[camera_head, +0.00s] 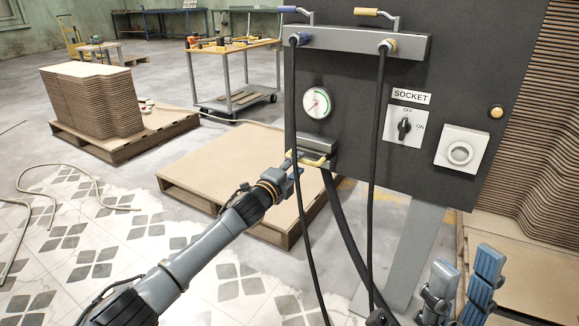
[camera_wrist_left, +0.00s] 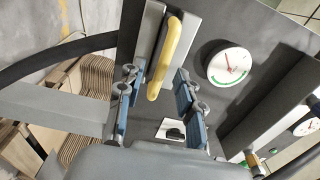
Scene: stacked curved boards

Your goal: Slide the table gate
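The panel (camera_head: 345,85) is a dark upright board. Low on its left side is a grey metal block (camera_head: 318,145) with a yellow handle (camera_head: 312,158). My left gripper (camera_head: 295,168) is right at this handle. In the left wrist view the yellow handle (camera_wrist_left: 168,55) runs lengthwise between the two blue fingers of my left gripper (camera_wrist_left: 158,80), with gaps on both sides, so the gripper is open around its near end. My right gripper (camera_head: 464,285) is at the lower right, its two blue fingers apart and nothing between them. No part is clearly recognizable as a table gate.
The panel carries a round gauge (camera_head: 317,102), an OFF/ON socket switch (camera_head: 404,127) and a white round button (camera_head: 461,150). Black hoses (camera_head: 373,180) hang in front of it. Pallets with stacked curved boards (camera_head: 92,98) stand left and right; an empty pallet (camera_head: 215,165) lies behind my left arm.

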